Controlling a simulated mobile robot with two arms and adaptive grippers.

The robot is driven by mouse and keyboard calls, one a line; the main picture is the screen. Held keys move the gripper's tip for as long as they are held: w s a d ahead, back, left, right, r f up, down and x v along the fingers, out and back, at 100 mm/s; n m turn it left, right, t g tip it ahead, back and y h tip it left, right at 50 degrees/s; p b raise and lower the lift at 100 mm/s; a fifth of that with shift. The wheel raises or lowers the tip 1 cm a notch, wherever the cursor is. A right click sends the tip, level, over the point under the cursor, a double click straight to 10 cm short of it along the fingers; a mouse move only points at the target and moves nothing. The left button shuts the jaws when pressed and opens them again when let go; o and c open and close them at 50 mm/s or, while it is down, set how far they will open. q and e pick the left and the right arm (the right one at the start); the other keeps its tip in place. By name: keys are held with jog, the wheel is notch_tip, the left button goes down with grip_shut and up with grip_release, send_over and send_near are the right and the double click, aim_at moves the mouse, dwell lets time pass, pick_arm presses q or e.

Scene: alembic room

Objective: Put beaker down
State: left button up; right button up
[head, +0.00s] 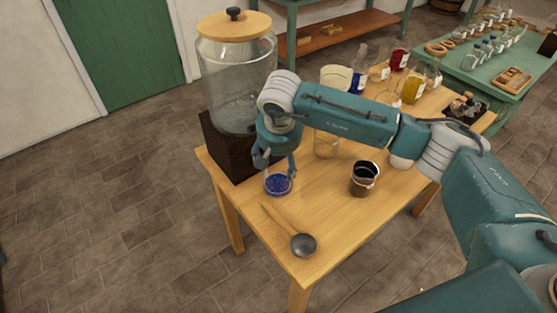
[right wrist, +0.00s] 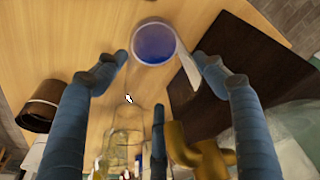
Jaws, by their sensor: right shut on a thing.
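A small clear beaker with blue contents (head: 278,184) is at the near left part of the wooden table, beside the dark block. My right gripper (head: 274,161) reaches down over it and is shut on it. In the right wrist view the beaker's round blue contents (right wrist: 154,44) show between and just beyond the fingertips (right wrist: 163,60). The beaker looks upright, on or very close to the tabletop; I cannot tell whether it touches. My left gripper is not in view.
A large glass dispenser (head: 236,85) stands on a dark wooden block (head: 222,150) just left. A brass tap (right wrist: 195,150) shows in the wrist view. A ladle (head: 303,245) lies in front, a dark cup (head: 364,180) stands right, glassware behind. Bare tabletop (head: 325,205) lies between.

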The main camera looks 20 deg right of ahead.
jog(key=shift+f, duration=0.1)
jog(key=o, duration=1.9)
jog(key=b+v, duration=0.3)
jog(key=v, duration=0.9)
jog(key=shift+s, duration=0.1)
